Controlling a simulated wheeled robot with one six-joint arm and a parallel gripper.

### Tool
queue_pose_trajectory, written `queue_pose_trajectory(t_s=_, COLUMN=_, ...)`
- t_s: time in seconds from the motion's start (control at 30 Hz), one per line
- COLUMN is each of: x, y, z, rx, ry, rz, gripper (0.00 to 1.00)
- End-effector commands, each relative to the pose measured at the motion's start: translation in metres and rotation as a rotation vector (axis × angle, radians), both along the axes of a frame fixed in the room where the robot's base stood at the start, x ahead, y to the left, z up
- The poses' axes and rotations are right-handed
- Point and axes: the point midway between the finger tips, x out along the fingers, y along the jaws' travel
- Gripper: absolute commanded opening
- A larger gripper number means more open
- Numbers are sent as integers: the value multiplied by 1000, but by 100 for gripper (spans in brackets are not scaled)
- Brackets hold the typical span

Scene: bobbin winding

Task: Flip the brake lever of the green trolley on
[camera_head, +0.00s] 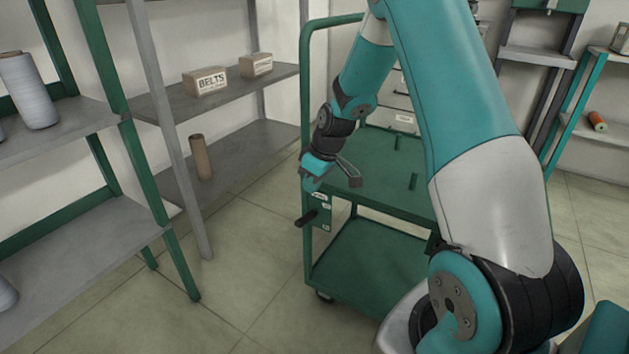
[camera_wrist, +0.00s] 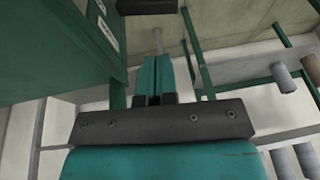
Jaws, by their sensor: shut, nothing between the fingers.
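The green trolley (camera_head: 385,180) stands in the middle of the head view, with a top deck, a lower deck and a tall tube handle. Its brake lever (camera_head: 307,218) has a dark grip and sticks out to the left from a green plate on the trolley's near left corner post. My gripper (camera_head: 310,186) is just above the lever, beside the post, and appears apart from it. In the wrist view, my gripper's teal fingers (camera_wrist: 154,62) are shut and empty. The dark lever grip (camera_wrist: 147,6) shows at the top edge, beyond the fingertips. The trolley's green side (camera_wrist: 45,50) fills the left.
Green-and-grey shelving (camera_head: 75,130) stands on the left, with a thread cone (camera_head: 27,90), cartons (camera_head: 205,82) and a brown tube (camera_head: 200,157). Small green pegs (camera_head: 413,181) rise from the trolley's top deck. Floor (camera_head: 250,265) is clear between shelving and trolley.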

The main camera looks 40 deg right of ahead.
Motion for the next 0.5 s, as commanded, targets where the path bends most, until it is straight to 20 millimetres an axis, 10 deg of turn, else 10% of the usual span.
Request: queue_pose_trajectory(t_s=0.5, x=8, y=19, z=-83, rx=-1, ry=1, rz=1, gripper=0)
